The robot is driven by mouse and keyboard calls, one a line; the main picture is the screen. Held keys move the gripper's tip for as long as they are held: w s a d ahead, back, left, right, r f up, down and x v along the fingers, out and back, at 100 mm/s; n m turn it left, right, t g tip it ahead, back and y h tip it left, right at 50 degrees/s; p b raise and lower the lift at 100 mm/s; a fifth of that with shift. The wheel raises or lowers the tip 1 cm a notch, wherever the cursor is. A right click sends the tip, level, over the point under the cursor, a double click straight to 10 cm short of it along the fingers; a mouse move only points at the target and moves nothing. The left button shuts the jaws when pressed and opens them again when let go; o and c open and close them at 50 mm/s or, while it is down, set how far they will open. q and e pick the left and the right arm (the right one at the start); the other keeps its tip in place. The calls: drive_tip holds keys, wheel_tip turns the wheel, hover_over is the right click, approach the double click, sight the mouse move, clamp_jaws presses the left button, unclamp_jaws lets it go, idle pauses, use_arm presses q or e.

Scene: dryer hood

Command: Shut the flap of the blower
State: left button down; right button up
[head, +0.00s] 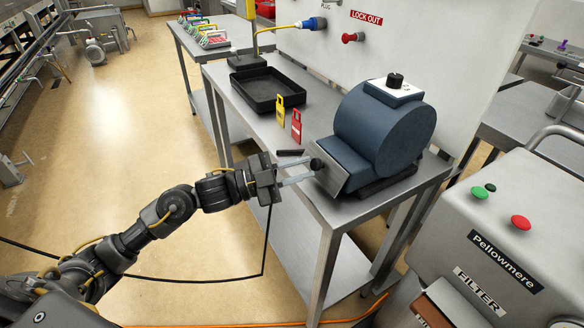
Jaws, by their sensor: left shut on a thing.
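The blower (378,130) is a blue, rounded drum housing with a white top plate and a black knob, standing near the end of a steel bench. Its flap (345,165) is a grey metal plate at the housing's front left, slanted, with a round black knob (317,164) on its outer face. How wide a gap lies behind the flap is hidden. My left gripper (311,170) reaches in from the left, its two pale fingers shut on the flap's knob. My right gripper is not in view.
The steel bench (246,98) also holds a black tray (267,91), yellow (280,110) and red (296,125) tags and a small black bar (290,152). A grey filter cabinet (520,190) stands close at right. The floor left of the bench is largely clear.

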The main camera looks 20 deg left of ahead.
use_arm(q)
drive_tip(key=shift+w+a+f, duration=0.15)
drive_tip(key=shift+w+f, duration=0.05)
drive_tip(key=shift+f, duration=0.05)
idle(0.3)
